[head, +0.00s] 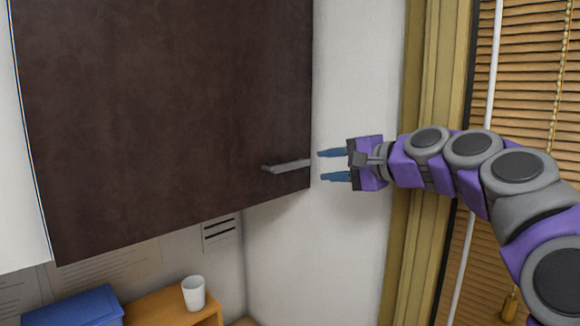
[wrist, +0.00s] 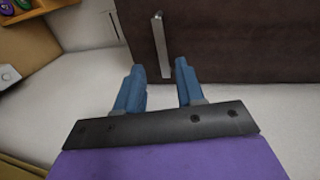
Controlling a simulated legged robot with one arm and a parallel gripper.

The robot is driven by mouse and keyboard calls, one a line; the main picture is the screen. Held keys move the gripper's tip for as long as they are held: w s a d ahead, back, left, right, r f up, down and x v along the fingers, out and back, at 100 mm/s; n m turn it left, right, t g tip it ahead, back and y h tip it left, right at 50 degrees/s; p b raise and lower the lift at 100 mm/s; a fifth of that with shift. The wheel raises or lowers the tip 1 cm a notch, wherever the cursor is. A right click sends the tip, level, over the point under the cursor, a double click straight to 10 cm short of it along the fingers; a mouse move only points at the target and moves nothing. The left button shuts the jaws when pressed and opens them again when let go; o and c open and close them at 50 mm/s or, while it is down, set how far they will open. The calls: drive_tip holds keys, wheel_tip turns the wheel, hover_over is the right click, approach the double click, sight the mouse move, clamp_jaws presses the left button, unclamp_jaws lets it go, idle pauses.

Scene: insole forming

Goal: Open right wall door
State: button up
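The dark brown wall door (head: 170,100) fills the upper left of the head view and looks shut. Its grey bar handle (head: 287,166) sits near the lower right corner. My gripper (head: 333,166) is open and empty, just right of the handle and the door's right edge, apart from them. In the wrist view the blue fingers (wrist: 158,82) are spread, and the handle (wrist: 161,45) stands beyond the tips, lined up between them. The brown door (wrist: 230,40) fills the upper right there.
A white wall (head: 350,240) lies behind my gripper. A window with wooden blinds (head: 540,80) is at the right. Below the door are a white cup (head: 194,293) on a wooden shelf (head: 160,308) and a blue box (head: 75,308).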

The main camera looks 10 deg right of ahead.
approach(291, 167)
drive_tip(key=w+a, duration=0.1)
drive_tip(key=w, duration=0.1)
drive_tip(key=x, duration=0.7)
drive_tip(key=shift+s+a+f, duration=0.15)
drive_tip(key=shift+s+a, duration=0.1)
drive_tip(key=shift+a, duration=0.2)
drive_tip(key=shift+s+a, duration=0.1)
drive_tip(key=shift+a, duration=0.1)
drive_tip(key=shift+w+d, duration=0.25)
drive_tip(key=shift+d, duration=0.3)
drive_tip(key=shift+s+d, duration=0.15)
drive_tip(key=shift+d, duration=0.25)
drive_tip(key=shift+c, duration=1.4)
drive_tip(key=shift+d, duration=0.1)
drive_tip(key=shift+c, duration=0.7)
drive_tip(key=shift+a, duration=0.4)
clamp_jaws()
